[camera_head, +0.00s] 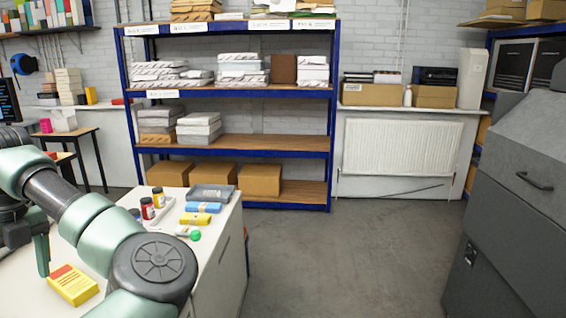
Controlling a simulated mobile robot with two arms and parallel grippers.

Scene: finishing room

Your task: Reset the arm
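My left arm fills the lower left. My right arm and gripper are not in view.
On the worktop's far end are a grey tray (212,192), small bottles (147,208), a blue packet (203,207), a yellow packet (195,219) and a green ball (195,235). Blue shelving (230,145) stands behind. Grey cabinets (520,200) stand right; the middle floor is clear.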

